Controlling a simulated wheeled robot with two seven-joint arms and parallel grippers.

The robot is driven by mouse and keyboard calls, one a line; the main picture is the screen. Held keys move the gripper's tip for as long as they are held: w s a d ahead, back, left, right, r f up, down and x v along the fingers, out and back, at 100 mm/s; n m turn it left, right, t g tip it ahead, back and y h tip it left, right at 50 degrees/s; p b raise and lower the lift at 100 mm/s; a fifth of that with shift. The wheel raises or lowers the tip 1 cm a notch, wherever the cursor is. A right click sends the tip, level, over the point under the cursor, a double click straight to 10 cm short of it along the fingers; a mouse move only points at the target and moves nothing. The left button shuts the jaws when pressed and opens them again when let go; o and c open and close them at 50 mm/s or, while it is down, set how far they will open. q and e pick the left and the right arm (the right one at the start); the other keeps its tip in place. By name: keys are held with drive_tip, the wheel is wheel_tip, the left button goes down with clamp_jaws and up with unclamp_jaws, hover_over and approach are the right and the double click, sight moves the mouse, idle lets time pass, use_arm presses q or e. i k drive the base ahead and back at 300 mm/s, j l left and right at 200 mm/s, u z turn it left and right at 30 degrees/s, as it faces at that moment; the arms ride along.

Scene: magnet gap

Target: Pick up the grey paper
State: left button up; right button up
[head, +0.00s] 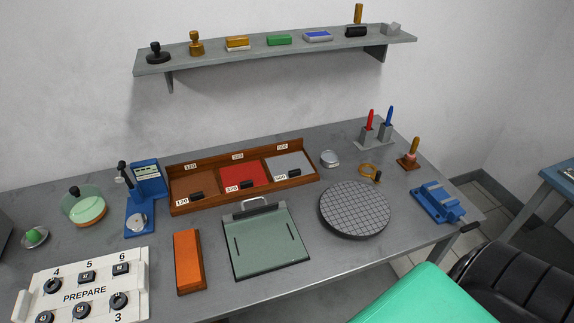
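The grey paper (285,161) lies in the right compartment of a long wooden tray (243,200) at the middle back of the table. A small black block (294,173) rests at its front edge and covers a little of it. The red paper (238,175) lies in the middle compartment and the brown paper (190,184) in the left one, each with a black block at its front. Neither of my grippers is in view.
In front of the tray are a green plate with a handle (265,245) and an orange block (188,260). A round gridded disc (355,209) is to the right, near a blue vise (437,202). A shelf (275,54) hangs above the table (330,262).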

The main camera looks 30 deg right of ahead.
sight(288, 166)
drive_tip(key=z, duration=0.45)
drive_tip(key=l+z, duration=0.15)
drive_tip(key=z, duration=0.35)
drive_tip(key=l+z, duration=0.1)
drive_tip(key=z, duration=0.35)
